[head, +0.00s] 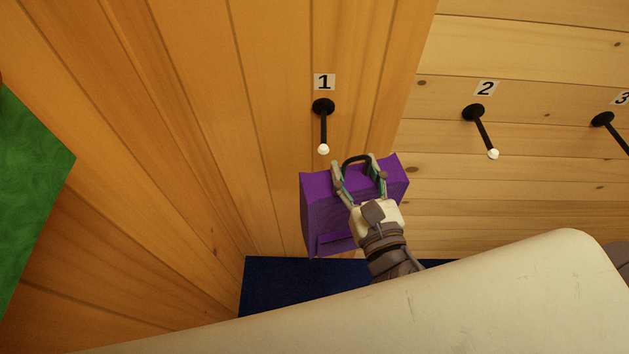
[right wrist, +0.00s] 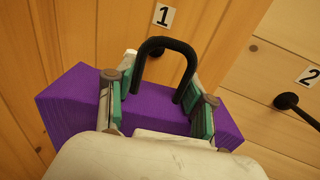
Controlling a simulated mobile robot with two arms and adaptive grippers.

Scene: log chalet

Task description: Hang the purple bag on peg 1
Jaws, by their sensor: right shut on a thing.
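The purple bag (head: 320,205) hangs from my right gripper (head: 358,172) in the head view, below and slightly right of peg 1 (head: 323,128). Peg 1 is black with a white tip and has a label "1" above it. In the right wrist view my right gripper (right wrist: 160,95) is shut on the bag's black handle (right wrist: 165,45), with a teal-padded finger at each side and the loop standing up between them. The purple bag (right wrist: 75,100) lies behind the fingers there. Peg 1 is mostly hidden behind the handle in that view. The handle is apart from peg 1 in the head view.
Peg 2 (head: 480,125) and peg 3 (head: 608,125) stick out of the wooden wall to the right. A dark blue surface (head: 275,285) lies below the bag. A green panel (head: 30,185) is at the left. The wall around peg 1 is clear.

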